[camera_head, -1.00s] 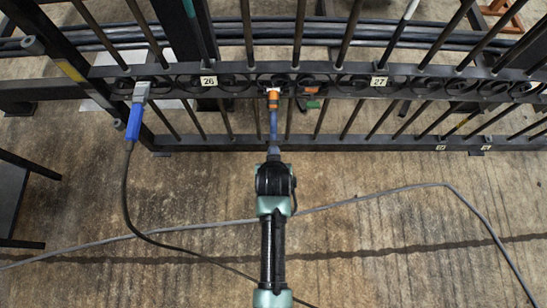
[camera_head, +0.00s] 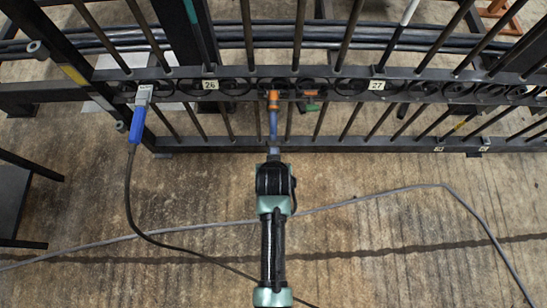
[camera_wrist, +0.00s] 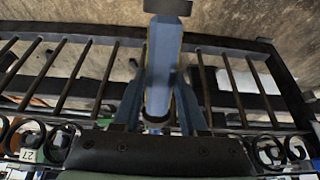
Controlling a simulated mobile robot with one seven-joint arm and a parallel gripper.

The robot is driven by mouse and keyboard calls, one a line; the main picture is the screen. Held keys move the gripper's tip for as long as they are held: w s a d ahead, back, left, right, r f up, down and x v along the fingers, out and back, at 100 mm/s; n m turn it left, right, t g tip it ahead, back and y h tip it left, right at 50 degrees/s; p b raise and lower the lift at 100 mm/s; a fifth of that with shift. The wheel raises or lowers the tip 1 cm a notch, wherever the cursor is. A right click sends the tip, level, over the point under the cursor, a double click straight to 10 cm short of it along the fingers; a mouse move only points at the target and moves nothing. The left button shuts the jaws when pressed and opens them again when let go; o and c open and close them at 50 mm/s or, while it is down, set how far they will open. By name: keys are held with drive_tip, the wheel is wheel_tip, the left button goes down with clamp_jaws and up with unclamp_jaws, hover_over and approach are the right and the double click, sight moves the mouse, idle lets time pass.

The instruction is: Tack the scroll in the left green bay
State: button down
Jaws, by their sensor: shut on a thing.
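My gripper (camera_head: 273,150) points up at the lower part of the black scroll gate (camera_head: 330,83). It is shut on a blue tool (camera_head: 273,124) with an orange end. In the wrist view my gripper (camera_wrist: 160,105) has a finger on each side of the long blue-grey tool (camera_wrist: 161,70), which has a dark block at its far end. The orange end overlaps the row of scrolls between labels 26 (camera_head: 210,84) and 27 (camera_head: 377,85); I cannot tell whether it touches. A small green piece (camera_head: 312,106) shows just right of it. I cannot make out a bay marked green.
A blue-handled tool (camera_head: 138,122) with a grey head hangs at the gate's left, its black cable trailing across the floor. A grey cable (camera_head: 390,190) also crosses the floor. A dark frame (camera_head: 15,205) stands at the left edge. The concrete floor is otherwise mostly clear.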

drive_tip(key=shift+w+r+p, duration=0.45)
drive_tip(key=shift+w+p, duration=0.05)
drive_tip(key=shift+w, duration=0.2)
idle(0.8)
idle(0.4)
drive_tip(key=shift+s+f+p, duration=0.25)
drive_tip(key=shift+s+f, duration=0.5)
drive_tip(key=shift+s, duration=0.75)
drive_tip(key=shift+s+f+p, duration=0.25)
drive_tip(key=shift+s+f, duration=0.5)
drive_tip(key=shift+s, duration=0.8)
drive_tip(key=shift+s+f+p, duration=0.25)
drive_tip(key=shift+s+f, duration=0.5)
drive_tip(key=shift+s, duration=0.75)
